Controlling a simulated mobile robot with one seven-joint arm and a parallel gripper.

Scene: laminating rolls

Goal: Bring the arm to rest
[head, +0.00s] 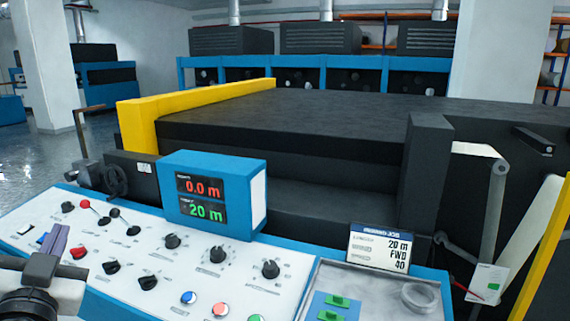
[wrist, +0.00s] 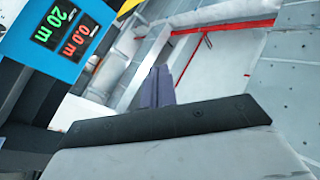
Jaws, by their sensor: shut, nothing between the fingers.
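My gripper (head: 60,234) is at the lower left of the head view, over the left part of the white control panel (head: 190,262). Its purple-grey fingers are together with nothing between them. They also show shut in the middle of the wrist view (wrist: 158,78). Knobs, switches and buttons sit on the panel around it; a red button (head: 78,253) is close beside the fingers in the head view. I cannot tell whether the fingertips touch the panel.
A blue display box (head: 240,176) reads 0.0 m in red and 20 m in green. A job card (head: 379,250) reads 20 m, FWD, 40. The dark machine (head: 300,115) with a yellow guard (head: 140,125) stands behind.

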